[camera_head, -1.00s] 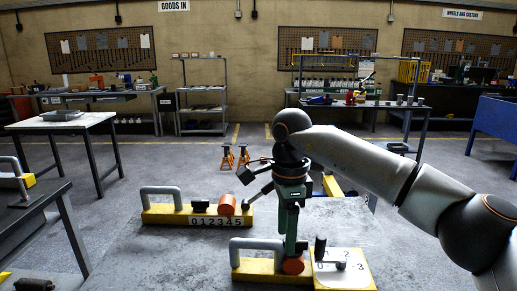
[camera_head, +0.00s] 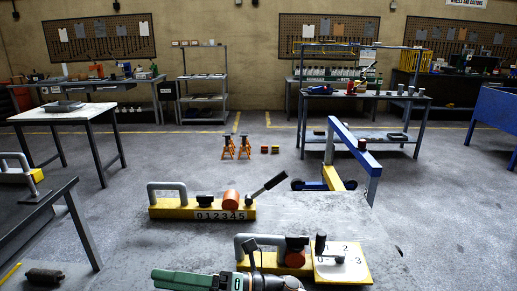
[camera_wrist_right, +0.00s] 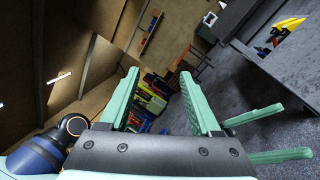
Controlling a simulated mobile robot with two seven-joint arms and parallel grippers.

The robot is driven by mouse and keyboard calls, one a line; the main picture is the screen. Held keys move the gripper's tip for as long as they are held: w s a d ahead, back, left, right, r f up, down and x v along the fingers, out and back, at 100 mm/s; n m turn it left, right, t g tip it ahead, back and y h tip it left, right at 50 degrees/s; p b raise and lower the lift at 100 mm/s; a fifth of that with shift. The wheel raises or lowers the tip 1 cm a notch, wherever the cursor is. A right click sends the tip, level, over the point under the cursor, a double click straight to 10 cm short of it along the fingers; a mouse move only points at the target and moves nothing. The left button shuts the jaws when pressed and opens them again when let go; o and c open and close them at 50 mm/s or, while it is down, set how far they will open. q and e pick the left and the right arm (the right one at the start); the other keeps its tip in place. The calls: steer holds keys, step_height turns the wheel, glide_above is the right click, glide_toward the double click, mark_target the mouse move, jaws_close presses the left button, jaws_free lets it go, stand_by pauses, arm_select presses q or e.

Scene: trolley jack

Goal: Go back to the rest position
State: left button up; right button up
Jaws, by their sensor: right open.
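My right gripper (camera_head: 170,279) is at the bottom edge of the head view, partly cut off, in front of the near yellow fixture (camera_head: 243,264). It is apart from the far yellow fixture (camera_head: 165,209). In the right wrist view its two green fingers stand apart, with an empty gap (camera_wrist_right: 160,88) between them. Nothing is held. The left gripper is not to be made out in the head view.
The grey worktop (camera_head: 130,250) carries both fixtures. The far one has a raised black lever (camera_head: 270,184); the near one has a numbered white plate (camera_head: 342,263). Behind are a blue frame (camera_head: 355,149) and orange stands (camera_head: 228,147).

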steer(key=w+d+f+m+t+h+p, duration=0.1)
steer(key=w+d+f+m+t+h, duration=0.3)
steer(key=d+m+t, duration=0.65)
steer(key=w+d+f+m+t+h+p, duration=0.1)
steer(key=d+f+m+t+h+p, duration=0.35)
steer(key=m, duration=1.05)
arm_select(q)
steer(key=s+d+f+n+g+y, duration=0.1)
steer(key=s+f+n+g, duration=0.2)
steer(key=s+f+n, duration=0.2)
steer(key=s+d+f+n+g+y, duration=0.1)
steer(key=s+f+n+g, duration=0.3)
steer(key=s, duration=0.6)
steer(key=f+n+y, duration=0.1)
steer(key=n, duration=0.1)
steer(key=shift+s+d+f+n+y, duration=0.2)
steer(key=shift+s+d+n+y, duration=0.1)
steer(key=shift+d+n, duration=0.1)
arm_select(e)
steer(key=s+d+f+m+g+h, duration=0.4)
steer(key=s+d+f+m+h, duration=0.6)
steer(key=s+d+f+m, duration=0.4)
steer(key=s+d+f, duration=0.3)
steer(key=s+f, duration=0.2)
steer(key=f, duration=0.1)
steer(key=shift+f, duration=0.4)
steer(key=shift+w+m, duration=0.1)
steer(key=shift+m, duration=0.15)
